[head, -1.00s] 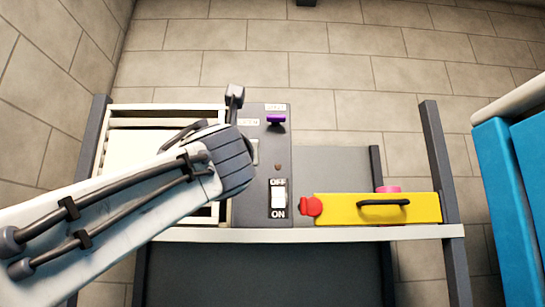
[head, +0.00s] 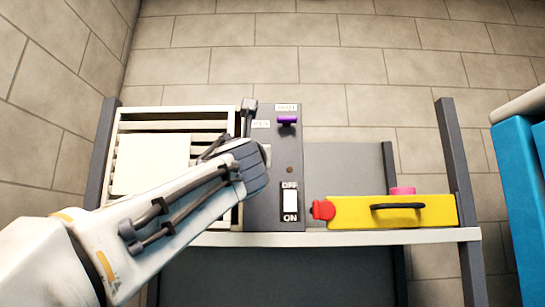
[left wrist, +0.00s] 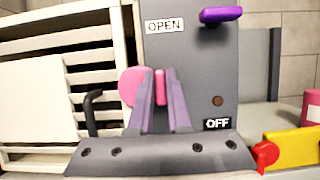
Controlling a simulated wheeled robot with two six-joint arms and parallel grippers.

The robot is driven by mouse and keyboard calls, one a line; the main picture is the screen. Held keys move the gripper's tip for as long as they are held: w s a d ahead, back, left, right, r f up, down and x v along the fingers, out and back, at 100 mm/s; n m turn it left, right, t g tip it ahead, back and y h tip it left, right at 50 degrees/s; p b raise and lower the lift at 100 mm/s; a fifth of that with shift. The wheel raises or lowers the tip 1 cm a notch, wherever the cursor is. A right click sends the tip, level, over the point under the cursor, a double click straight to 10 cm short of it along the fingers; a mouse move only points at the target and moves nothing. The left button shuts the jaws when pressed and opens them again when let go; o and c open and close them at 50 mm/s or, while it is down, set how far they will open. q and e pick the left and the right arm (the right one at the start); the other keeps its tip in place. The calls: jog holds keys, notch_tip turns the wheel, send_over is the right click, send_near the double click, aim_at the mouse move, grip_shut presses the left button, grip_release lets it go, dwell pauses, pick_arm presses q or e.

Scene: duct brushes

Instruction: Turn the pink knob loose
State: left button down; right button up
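The pink knob (left wrist: 130,86) shows in the left wrist view on the left part of the grey control box (left wrist: 205,70). It has a round disc partly hidden behind one finger and a narrow upright grip. My left gripper (left wrist: 160,88) has one finger close on each side of this grip, which fills the gap between the fingertips. It looks shut on the grip, though contact is hard to see. In the head view my left gripper (head: 254,167) covers part of the control box (head: 275,215) and hides the knob. My right gripper is in neither view.
A purple handle (head: 287,119) and an OFF/ON switch (head: 290,200) are on the box. A white slatted unit (head: 122,120) stands left. A yellow box (head: 350,212) with a red end piece (head: 323,209) lies right, a pink cylinder (head: 403,190) behind it.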

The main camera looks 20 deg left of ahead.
pick_arm(q)
jog(key=shift+f+n, duration=0.1)
jog(key=shift+n, duration=0.3)
jog(key=shift+f+n+g+h+p, duration=0.25)
jog(key=shift+n+g+p, duration=1.4)
jog(key=shift+n, duration=4.2)
jog(key=shift+n+g+h+p, duration=0.5)
jog(key=shift+n+g+p, duration=1.1)
jog(key=shift+n, duration=4.2)
jog(key=shift+f+n+g+h+p, duration=0.25)
jog(key=shift+n+g+p, duration=1.4)
jog(key=shift+n, duration=4.2)
jog(key=shift+r+t+p, duration=0.1)
jog(key=shift+t+p, duration=0.35)
jog(key=shift+t, duration=0.05)
